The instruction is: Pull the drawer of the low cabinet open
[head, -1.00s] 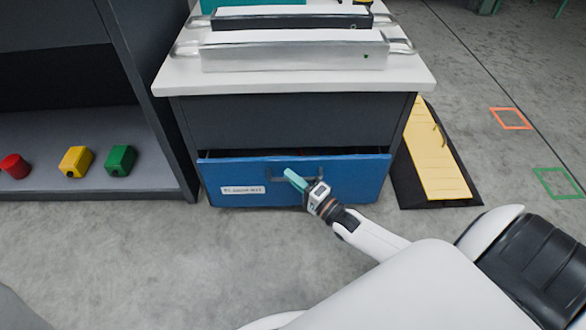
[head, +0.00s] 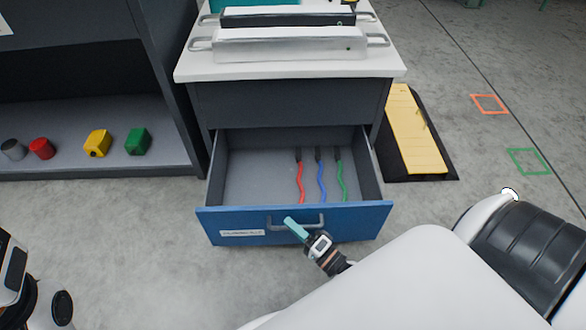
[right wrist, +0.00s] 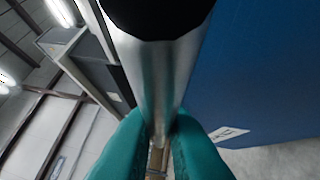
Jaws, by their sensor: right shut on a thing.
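The low cabinet (head: 290,102) stands ahead, and its blue-fronted drawer (head: 350,222) is pulled well out. The open drawer shows a grey floor with a red, a blue and a green cable lying at its right side. My right gripper (head: 290,222) is shut on the drawer's handle (head: 322,219) at the middle of the blue front. In the right wrist view, the teal fingertips (right wrist: 160,140) close on the metal handle bar (right wrist: 158,75), with the blue front (right wrist: 260,70) beside it. Part of my left arm shows at the lower left of the head view; its gripper is not visible.
Long metal-handled cases (head: 290,44) lie on the cabinet top. A dark shelf (head: 60,165) at left holds red, yellow, green and grey items. A yellow-topped ramp (head: 418,140) lies right of the cabinet. Orange and green floor squares lie farther right. Floor before the drawer is clear.

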